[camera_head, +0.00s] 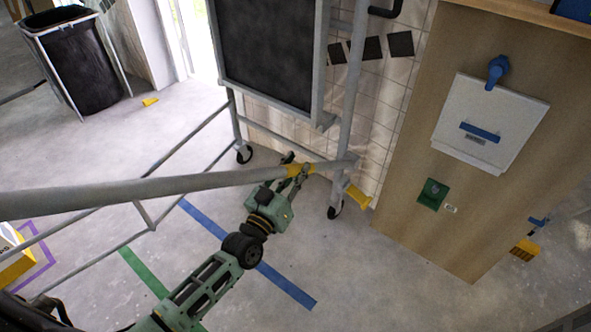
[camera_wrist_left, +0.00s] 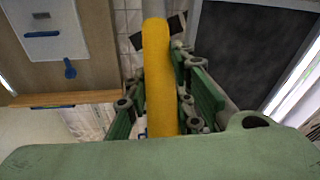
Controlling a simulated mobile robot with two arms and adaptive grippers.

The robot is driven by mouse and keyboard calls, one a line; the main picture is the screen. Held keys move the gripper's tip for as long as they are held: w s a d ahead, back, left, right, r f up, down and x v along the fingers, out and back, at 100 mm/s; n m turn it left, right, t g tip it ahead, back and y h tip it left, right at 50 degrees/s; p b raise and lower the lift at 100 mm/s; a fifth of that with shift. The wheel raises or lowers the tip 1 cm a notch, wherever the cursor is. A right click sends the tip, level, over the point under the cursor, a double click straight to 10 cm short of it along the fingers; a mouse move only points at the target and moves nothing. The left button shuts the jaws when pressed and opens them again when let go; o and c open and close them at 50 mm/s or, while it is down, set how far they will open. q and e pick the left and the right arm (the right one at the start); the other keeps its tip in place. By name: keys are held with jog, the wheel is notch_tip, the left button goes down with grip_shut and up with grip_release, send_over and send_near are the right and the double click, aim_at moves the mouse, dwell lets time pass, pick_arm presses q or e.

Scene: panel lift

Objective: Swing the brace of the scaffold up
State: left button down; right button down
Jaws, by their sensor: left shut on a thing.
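The brace (camera_head: 150,187) is a long grey tube that runs across the head view from the left edge to the scaffold post, with a yellow section near its right end. My left gripper (camera_head: 298,172) is shut on this yellow section. In the left wrist view, the yellow section (camera_wrist_left: 158,75) passes between the green fingers of the gripper. The scaffold (camera_head: 349,110) is a grey tubular frame on castors, with a dark panel (camera_head: 268,45) upright in it. My right gripper is in neither view.
A wooden board (camera_head: 420,170) with a white box (camera_head: 490,115) and a blue handle stands at the right. A black bin (camera_head: 82,65) stands at the back left. A yellow block (camera_head: 151,102) lies on the floor. Open floor with blue and green tape lies below the brace.

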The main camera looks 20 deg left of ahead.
pick_arm(q)
jog(key=shift+r, duration=0.1)
dwell(0.3)
jog(key=c, duration=1.5)
grip_release()
